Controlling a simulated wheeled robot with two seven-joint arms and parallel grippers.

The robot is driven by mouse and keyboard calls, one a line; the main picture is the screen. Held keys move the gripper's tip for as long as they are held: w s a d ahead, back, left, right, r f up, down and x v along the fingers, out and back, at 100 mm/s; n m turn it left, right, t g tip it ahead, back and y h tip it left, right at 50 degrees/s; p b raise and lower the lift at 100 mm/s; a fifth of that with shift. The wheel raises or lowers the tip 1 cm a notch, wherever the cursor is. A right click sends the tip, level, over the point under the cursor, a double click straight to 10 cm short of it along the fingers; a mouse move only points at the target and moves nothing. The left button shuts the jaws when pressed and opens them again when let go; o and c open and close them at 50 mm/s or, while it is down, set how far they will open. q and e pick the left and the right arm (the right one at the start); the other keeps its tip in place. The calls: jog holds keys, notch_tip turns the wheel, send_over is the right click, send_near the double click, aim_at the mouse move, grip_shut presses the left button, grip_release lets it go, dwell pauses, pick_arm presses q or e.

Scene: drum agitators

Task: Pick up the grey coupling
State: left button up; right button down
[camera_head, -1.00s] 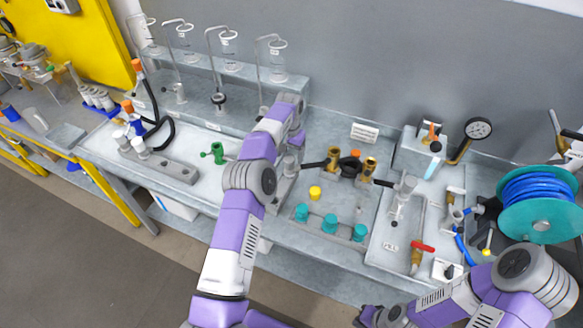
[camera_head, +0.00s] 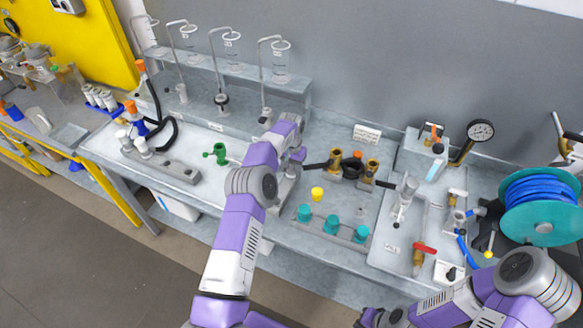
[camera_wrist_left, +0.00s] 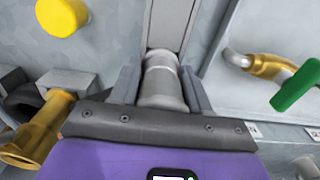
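The grey coupling (camera_wrist_left: 162,80) is a short ribbed cylinder, seen in the left wrist view between the two fingers of my left gripper (camera_wrist_left: 162,92). In the head view my left gripper (camera_head: 290,165) is low over the middle of the bench, and my arm hides most of the coupling. My right gripper (camera_head: 368,318) is at the bottom edge, mostly cut off.
A yellow cap (camera_head: 317,194) and brass fittings (camera_head: 371,169) stand right of my left gripper. Teal caps (camera_head: 331,224) line the bench front. A green-handled valve (camera_head: 217,153) stands left. Behind is a raised shelf (camera_head: 205,62) with wire stands.

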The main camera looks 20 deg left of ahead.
pick_arm(q)
grip_shut()
jog(key=shift+r, duration=0.1)
notch_tip(320, 180, up, 10)
jog(key=shift+p, duration=0.5)
